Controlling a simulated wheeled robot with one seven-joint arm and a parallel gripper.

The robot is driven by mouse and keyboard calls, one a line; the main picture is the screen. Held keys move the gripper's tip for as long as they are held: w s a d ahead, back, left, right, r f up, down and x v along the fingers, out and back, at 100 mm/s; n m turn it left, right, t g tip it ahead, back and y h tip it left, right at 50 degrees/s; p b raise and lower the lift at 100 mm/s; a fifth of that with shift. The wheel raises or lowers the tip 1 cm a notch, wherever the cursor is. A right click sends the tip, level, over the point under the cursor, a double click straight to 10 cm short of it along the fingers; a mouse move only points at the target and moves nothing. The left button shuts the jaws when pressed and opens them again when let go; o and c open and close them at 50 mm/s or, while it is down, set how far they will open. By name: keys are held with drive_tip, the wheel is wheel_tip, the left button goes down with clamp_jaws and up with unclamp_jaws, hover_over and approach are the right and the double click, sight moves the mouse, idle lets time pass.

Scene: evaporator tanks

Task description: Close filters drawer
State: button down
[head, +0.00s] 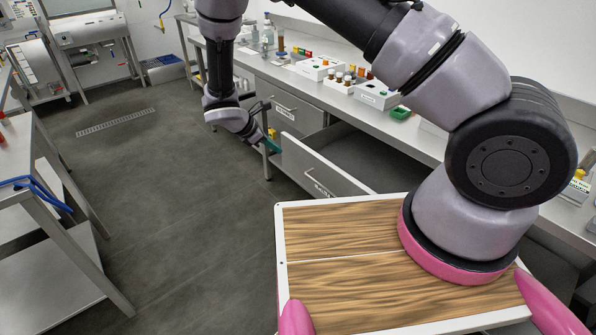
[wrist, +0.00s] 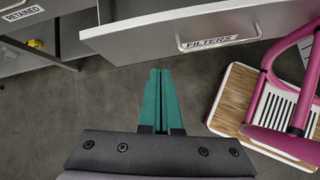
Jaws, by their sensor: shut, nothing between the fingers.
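The filters drawer (head: 322,176) is pulled out from under the bench in the head view, its grey interior showing behind the front panel. In the wrist view its front (wrist: 140,30) crosses the top, with a bar handle and a FILTERS label (wrist: 209,42). My gripper (head: 273,146) is near the far left end of the drawer front in the head view. In the wrist view its teal fingers (wrist: 160,72) are together and empty, pointing toward the lower edge of the front. I cannot tell whether they touch it.
A shut drawer labelled RETAINED (wrist: 22,12) is to the left. The bench top (head: 290,72) holds bottles and sample racks. A steel table (head: 50,200) stands at the left. The grey floor (head: 170,190) between is clear. My wood-topped base is below the drawer.

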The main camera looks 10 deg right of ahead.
wheel_tip(320, 180, down, 7)
drive_tip(key=s+a+n+t, duration=0.1)
drive_tip(key=a+n, duration=0.1)
drive_tip(key=n, duration=0.1)
approach(298, 171)
wheel_tip(298, 171, down, 4)
drive_tip(key=s+d, duration=0.2)
drive_tip(key=s, duration=0.1)
drive_tip(key=shift+w+d+r+h, duration=0.1)
drive_tip(key=shift+w+d+h, duration=0.05)
drive_tip(key=shift+w+d, duration=0.5)
drive_tip(key=shift+w+d+r+h, duration=0.15)
drive_tip(key=shift+w+d, duration=0.35)
drive_tip(key=shift+d, duration=0.25)
drive_tip(key=w+d, duration=0.4)
drive_tip(key=d, duration=0.2)
drive_tip(key=w+d, duration=0.5)
drive_tip(key=d, duration=0.2)
drive_tip(key=w+d, duration=0.4)
drive_tip(key=d, duration=0.3)
drive_tip(key=shift+w+d, duration=0.1)
drive_tip(key=shift+w, duration=0.15)
drive_tip(key=shift+w+d, duration=0.15)
drive_tip(key=shift+d, duration=0.1)
